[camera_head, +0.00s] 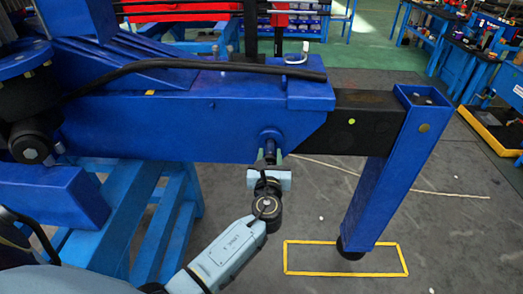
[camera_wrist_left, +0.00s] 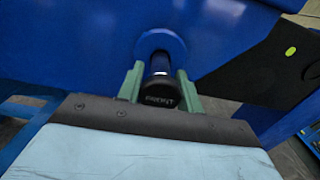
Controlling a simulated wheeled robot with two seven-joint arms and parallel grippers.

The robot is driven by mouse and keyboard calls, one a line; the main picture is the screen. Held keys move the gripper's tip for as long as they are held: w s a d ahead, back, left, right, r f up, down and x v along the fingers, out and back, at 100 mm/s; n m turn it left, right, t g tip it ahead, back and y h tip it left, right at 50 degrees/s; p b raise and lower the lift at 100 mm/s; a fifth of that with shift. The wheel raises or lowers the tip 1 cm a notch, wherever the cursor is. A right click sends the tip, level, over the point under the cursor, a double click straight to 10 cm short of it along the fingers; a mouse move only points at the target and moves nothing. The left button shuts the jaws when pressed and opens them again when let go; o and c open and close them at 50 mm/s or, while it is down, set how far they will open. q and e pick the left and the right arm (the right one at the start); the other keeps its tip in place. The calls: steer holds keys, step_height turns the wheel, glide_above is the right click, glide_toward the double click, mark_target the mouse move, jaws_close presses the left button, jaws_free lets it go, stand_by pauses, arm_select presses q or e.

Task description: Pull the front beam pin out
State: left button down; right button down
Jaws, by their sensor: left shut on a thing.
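The front beam pin (camera_wrist_left: 160,87) is dark with a black, lettered head. It sits in a round blue collar (camera_wrist_left: 160,44) on the side of the blue beam housing (camera_head: 200,125). My left gripper (camera_wrist_left: 160,88) is shut on the pin, one green finger on each side of its head. In the head view my left gripper (camera_head: 267,165) reaches up to the pin from below, and the pin shows there as a short dark shaft (camera_head: 270,150). How deep the pin sits in the collar is hidden. My right gripper is not in view.
A black inner beam (camera_head: 365,122) comes out of the housing to the right and ends at a blue upright leg (camera_head: 388,175). The leg's foot stands within a yellow floor outline (camera_head: 345,272). A light blue stand (camera_head: 160,215) is below left. Grey floor is clear right of my arm.

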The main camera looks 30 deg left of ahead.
arm_select(q)
steer(key=shift+s+d+f, duration=0.1)
steer(key=shift+f, duration=0.05)
steer(key=c, duration=1.2)
jaws_free()
steer(key=shift+o, duration=1.3)
steer(key=shift+s, duration=0.15)
steer(key=v, duration=1.3)
steer(key=shift+s, duration=0.1)
